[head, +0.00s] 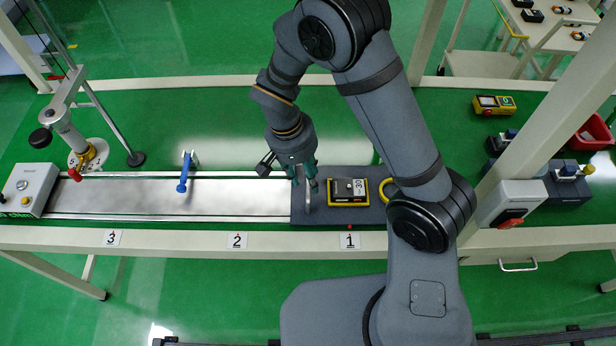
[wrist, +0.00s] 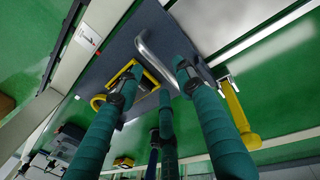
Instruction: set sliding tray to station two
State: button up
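The sliding tray (head: 330,214) is a dark grey plate on the metal rail, at the label 1 (head: 349,240). A yellow-framed device (head: 348,191) and a yellow ring (head: 386,190) are on it. A metal bar handle (head: 307,198) stands at its left end; the wrist view shows this handle (wrist: 156,62) too. My gripper (head: 305,184) is over the handle, pointing down. In the wrist view its teal fingers (wrist: 157,80) are spread, with the handle between their tips. I cannot tell whether any finger touches it.
The bare rail (head: 230,198) runs left past label 2 (head: 237,241) to label 3 (head: 112,239). A blue-handled clamp (head: 183,175) stands behind it. A control box (head: 30,189) and a lamp-like stand (head: 80,150) are at the far left. A switch box (head: 511,204) is at right.

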jog(key=shift+d+f, duration=0.15)
jog(key=shift+f, duration=0.65)
jog(key=c, duration=0.3)
grip_shut()
